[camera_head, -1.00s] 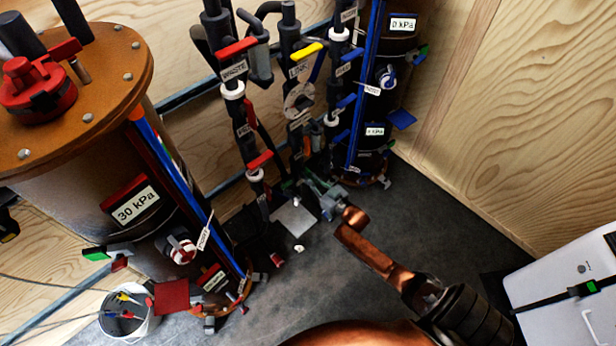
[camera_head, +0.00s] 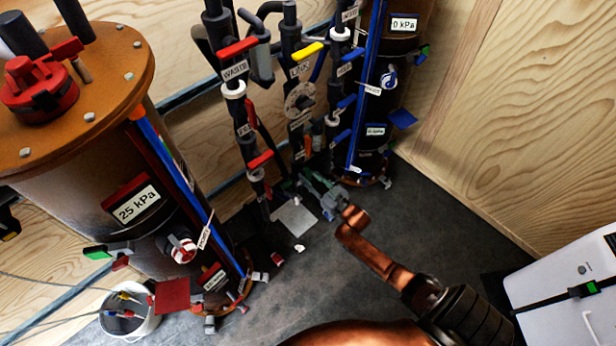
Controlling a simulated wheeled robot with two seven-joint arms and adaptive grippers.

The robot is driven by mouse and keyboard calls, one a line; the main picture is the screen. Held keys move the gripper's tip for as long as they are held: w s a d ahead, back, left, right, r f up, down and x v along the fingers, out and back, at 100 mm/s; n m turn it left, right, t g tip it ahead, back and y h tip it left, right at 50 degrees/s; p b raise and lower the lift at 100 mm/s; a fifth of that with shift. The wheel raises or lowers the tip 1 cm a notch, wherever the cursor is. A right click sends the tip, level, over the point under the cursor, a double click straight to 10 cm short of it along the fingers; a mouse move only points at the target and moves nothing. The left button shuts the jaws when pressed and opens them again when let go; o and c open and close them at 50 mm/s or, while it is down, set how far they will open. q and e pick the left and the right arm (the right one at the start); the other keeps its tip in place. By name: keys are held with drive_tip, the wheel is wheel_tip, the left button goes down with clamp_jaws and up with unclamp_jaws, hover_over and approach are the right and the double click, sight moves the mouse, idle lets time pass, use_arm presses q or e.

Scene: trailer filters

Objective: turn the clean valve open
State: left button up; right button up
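Upright black pipes carry several valves with coloured handles. A red handle (camera_head: 238,48) has the label WASTE, and a yellow handle (camera_head: 306,50) has the label LINK. Another red handle (camera_head: 260,160) sits lower on the left pipe. Blue handles (camera_head: 345,103) sit on the right pipe; their labels are too small to read, so I cannot tell which valve is the clean one. My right gripper (camera_head: 312,186) is low among the pipe bases, below the blue handles. Its fingertips are small and partly hidden, so its opening and any contact are unclear. My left gripper is not in view.
A large brown tank (camera_head: 70,200) at the left shows 25 kPa. A dark tank (camera_head: 400,60) behind the right pipe shows 0 kPa. A white bucket (camera_head: 150,322) with cables and a white case (camera_head: 565,285) stand on the floor. The grey floor (camera_head: 450,220) at right is clear.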

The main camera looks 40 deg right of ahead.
drive_tip(key=shift+s, duration=0.1)
drive_tip(key=s, duration=1.1)
drive_tip(key=shift+s+d, duration=0.4)
drive_tip(key=shift+d, duration=0.05)
